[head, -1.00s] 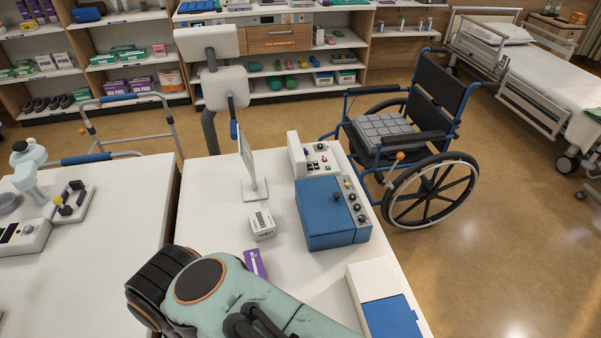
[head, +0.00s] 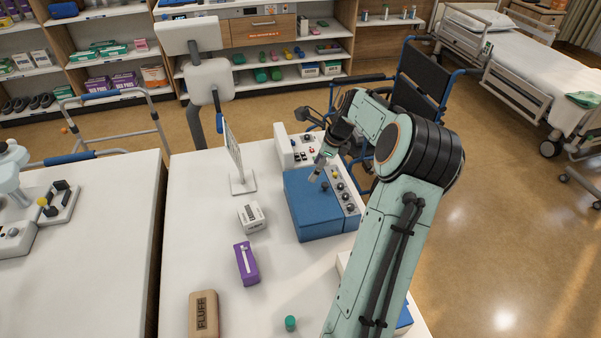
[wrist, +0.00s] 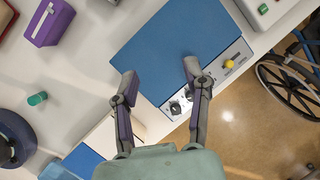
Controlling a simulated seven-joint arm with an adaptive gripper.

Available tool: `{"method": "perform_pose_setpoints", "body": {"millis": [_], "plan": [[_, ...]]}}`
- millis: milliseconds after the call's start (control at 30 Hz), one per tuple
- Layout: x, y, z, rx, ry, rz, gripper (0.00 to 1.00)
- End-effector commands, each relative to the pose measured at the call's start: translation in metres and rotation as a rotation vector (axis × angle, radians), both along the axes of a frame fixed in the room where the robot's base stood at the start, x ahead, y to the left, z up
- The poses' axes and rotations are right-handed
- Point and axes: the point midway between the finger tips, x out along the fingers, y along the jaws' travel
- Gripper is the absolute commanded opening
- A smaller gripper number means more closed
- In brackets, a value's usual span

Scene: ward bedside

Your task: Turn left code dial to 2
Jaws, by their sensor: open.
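The blue box (head: 313,212) stands on the white table with a grey control panel along its right side. The panel carries several dark dials (head: 349,209) and a yellow knob. In the wrist view the blue lid (wrist: 165,45) fills the upper middle, with a dark dial (wrist: 175,107) at the panel's lower left end and the yellow knob (wrist: 229,64) further right. No readable label shows which is the left code dial, and its number is too small to read. My gripper (wrist: 160,76) is open and empty above the box; its right finger partly covers the panel.
A white device (head: 290,150) stands behind the box and an upright screen (head: 236,160) to its left. A wheelchair stands beyond the table's right edge.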

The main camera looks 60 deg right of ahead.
Motion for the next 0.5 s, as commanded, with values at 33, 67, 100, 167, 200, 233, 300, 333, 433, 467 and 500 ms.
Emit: {"method": "perform_pose_setpoints", "body": {"millis": [33,67,100,167,200,233,300,333,433,467,500], "plan": [[-0.034,-0.015,-0.018,0.046,-0.017,-0.085,0.47],[-0.05,-0.019,-0.026,0.068,-0.024,-0.123,0.47],[-0.07,-0.024,-0.035,0.093,-0.03,-0.169,0.47],[-0.094,-0.029,-0.044,0.114,-0.035,-0.223,0.47],[-0.105,-0.031,-0.047,0.119,-0.038,-0.249,0.47],[-0.111,-0.032,-0.047,0.119,-0.038,-0.263,0.47],[-0.118,-0.034,-0.05,0.118,-0.039,-0.279,0.47],[-0.118,-0.035,-0.052,0.119,-0.039,-0.282,0.47],[-0.113,-0.034,-0.065,0.119,-0.037,-0.282,0.47],[-0.111,-0.034,-0.07,0.12,-0.037,-0.282,0.47],[-0.108,-0.034,-0.076,0.12,-0.037,-0.281,0.47]]}}
